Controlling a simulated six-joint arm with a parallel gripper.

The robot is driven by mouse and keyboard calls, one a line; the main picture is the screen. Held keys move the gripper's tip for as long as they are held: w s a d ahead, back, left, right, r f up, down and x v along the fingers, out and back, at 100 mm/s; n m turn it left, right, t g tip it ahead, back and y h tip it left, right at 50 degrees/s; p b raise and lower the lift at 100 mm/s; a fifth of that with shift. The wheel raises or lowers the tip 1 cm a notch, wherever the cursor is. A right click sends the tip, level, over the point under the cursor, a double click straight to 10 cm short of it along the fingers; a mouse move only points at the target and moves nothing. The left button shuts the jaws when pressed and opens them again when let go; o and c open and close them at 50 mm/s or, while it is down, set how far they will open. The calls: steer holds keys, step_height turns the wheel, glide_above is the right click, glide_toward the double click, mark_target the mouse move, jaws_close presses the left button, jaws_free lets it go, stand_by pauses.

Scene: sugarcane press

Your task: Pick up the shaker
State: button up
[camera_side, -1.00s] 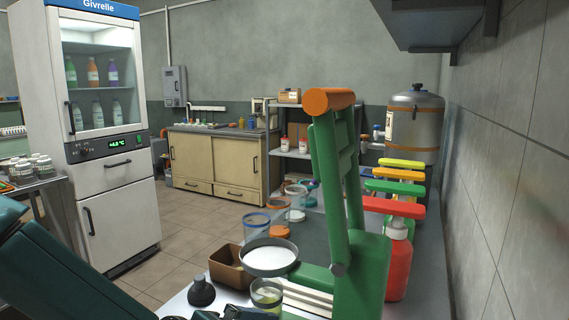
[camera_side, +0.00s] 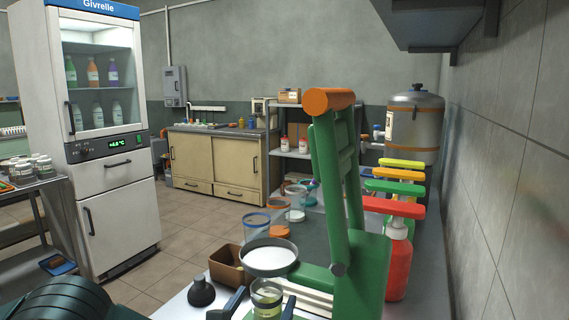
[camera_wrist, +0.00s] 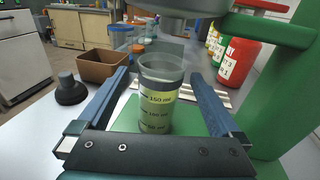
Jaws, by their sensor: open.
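The shaker looks to be the clear graduated cup (camera_wrist: 160,98) with pale yellow-green liquid and a "150 ml" mark. It stands upright on the green base of the press (camera_wrist: 285,90), under a grey round part. In the side view the cup (camera_side: 267,294) is beside the press's green frame (camera_side: 350,190), below a round pan (camera_side: 270,258). My gripper (camera_wrist: 160,76) is open, with one blue finger on each side of the cup and visible gaps between. In the side view my gripper (camera_side: 262,302) shows low at the bottom edge.
A brown box (camera_wrist: 105,66) and a black knobbed object (camera_wrist: 70,90) stand left of the cup. Blue- and orange-rimmed jars (camera_side: 257,222) stand behind. Red, green and yellow pump bottles (camera_side: 398,262) line the right, near the wall.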

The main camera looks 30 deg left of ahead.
mark_target(271, 283)
steer(key=shift+r, duration=0.2)
steer(key=shift+w+r+t, duration=0.1)
steer(key=shift+w+t, duration=0.15)
steer(key=shift+t, duration=0.05)
steer(key=shift+w+a, duration=0.25)
steer(key=shift+w, duration=0.9)
steer(key=shift+w+a, duration=0.2)
steer(key=shift+w, duration=0.9)
steer(key=shift+r, duration=0.1)
jaws_close()
